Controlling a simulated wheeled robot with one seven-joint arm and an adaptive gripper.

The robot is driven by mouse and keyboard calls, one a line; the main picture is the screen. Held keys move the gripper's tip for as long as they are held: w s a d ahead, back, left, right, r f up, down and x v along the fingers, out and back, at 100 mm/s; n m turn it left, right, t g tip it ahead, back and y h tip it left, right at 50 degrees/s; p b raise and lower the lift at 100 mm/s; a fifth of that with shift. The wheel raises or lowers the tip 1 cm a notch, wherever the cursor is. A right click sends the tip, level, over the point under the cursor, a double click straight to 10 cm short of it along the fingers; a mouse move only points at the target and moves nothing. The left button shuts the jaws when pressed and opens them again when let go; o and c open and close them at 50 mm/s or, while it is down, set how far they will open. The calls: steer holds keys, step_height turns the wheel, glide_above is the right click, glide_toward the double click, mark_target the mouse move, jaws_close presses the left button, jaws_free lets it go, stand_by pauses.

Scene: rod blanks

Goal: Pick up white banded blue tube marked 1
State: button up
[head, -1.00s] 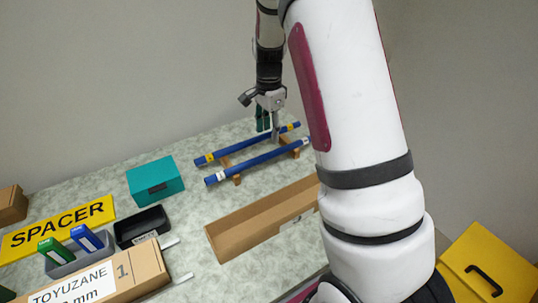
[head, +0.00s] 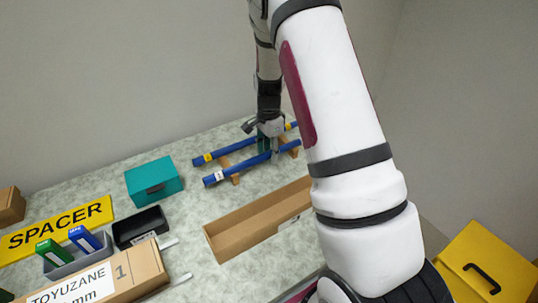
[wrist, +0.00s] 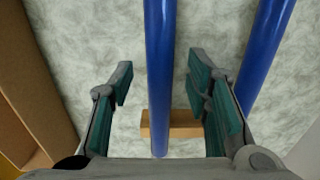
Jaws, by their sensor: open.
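Two blue tubes lie side by side on wooden rests in the head view. The nearer tube (head: 238,170) has a white band near its left end and appears to be the white banded one; its number is too small to read. The farther tube (head: 225,152) has a yellow band. My gripper (head: 265,146) is open and low at the right part of the tubes. In the wrist view the nearer tube (wrist: 160,60) runs between the open fingers (wrist: 158,85), with a gap on each side. The farther tube (wrist: 262,50) is outside the right finger.
A wooden rest (wrist: 185,124) crosses under the tube in the wrist view. A long open cardboard box (head: 225,245) stands in front of the tubes. A teal box (head: 153,181), a black tray (head: 140,228) and a yellow SPACER sign (head: 55,228) are at left.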

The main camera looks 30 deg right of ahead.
jaws_close()
steer(key=shift+r, duration=0.1)
